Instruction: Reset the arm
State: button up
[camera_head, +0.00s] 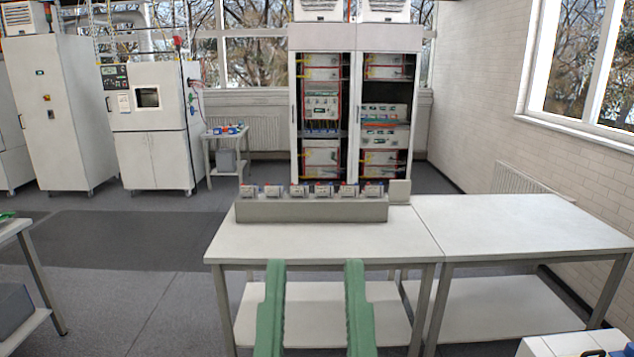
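My gripper (314,268) shows at the bottom centre of the head view as two green fingers. The fingers are apart with nothing between them, in front of the near edge of the white table (310,240). The rest of my arm is out of the picture. A grey holder block (312,210) stands at the back of that table, with several small cells with red and blue parts (284,190) in a row along its top. The gripper is apart from the block and the table.
A second white table (520,228) adjoins on the right, with a bare top. An open cycler cabinet (355,110) stands behind. White chambers (150,125) and a small side table (226,137) are at the back left. A table corner (14,228) shows at left and a white box (575,344) at the bottom right.

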notch_tip(320, 180, up, 22)
jog(key=p, duration=1.8)
jog(key=shift+a+f, duration=0.1)
jog(key=shift+f, duration=0.05)
